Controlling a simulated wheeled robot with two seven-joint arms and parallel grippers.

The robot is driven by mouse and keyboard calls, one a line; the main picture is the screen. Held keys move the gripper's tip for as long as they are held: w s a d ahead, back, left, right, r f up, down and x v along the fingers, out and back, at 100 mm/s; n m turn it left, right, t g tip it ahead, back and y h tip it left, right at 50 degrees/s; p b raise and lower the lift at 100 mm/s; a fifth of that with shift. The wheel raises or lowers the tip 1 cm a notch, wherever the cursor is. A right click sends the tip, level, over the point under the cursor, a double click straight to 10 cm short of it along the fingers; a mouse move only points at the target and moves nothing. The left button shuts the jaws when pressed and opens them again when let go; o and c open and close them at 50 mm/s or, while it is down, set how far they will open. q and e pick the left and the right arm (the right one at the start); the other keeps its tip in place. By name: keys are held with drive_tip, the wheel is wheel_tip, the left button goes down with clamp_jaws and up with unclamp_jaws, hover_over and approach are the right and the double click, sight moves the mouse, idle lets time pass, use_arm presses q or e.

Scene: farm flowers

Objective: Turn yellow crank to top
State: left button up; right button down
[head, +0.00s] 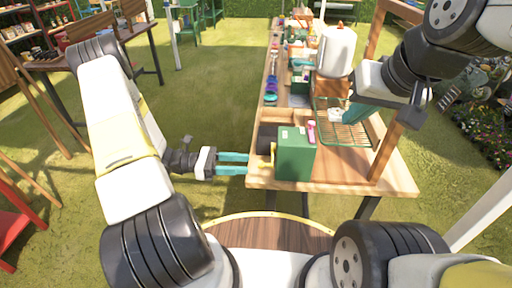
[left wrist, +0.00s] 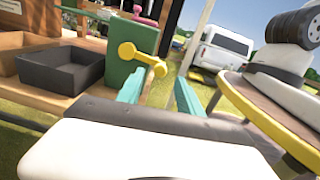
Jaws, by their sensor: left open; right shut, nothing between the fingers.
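The green box (head: 296,158) stands at the near left corner of the wooden table. The yellow crank is on the side of the box that faces my left gripper; it shows clearly in the left wrist view (left wrist: 143,59), with one round knob at the box and the other lower right. My left gripper (head: 232,163) is open, its teal fingers level and pointing at the crank. In the left wrist view the crank's outer knob appears between the fingertips; I cannot tell whether they touch it. My right gripper (head: 341,115) is shut and empty over the wire rack.
The green wire rack (head: 343,135) lies on the table (head: 345,173) right of the box. A dark open tray (left wrist: 62,72) sits beside the box. A pink item (head: 311,131) is at the box. A white canister (head: 336,50) stands farther back. Grass left of the table is clear.

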use_arm(q)
drive_tip(key=d, duration=0.4)
drive_tip(key=shift+w, duration=0.1)
clamp_jaws()
idle(1.4)
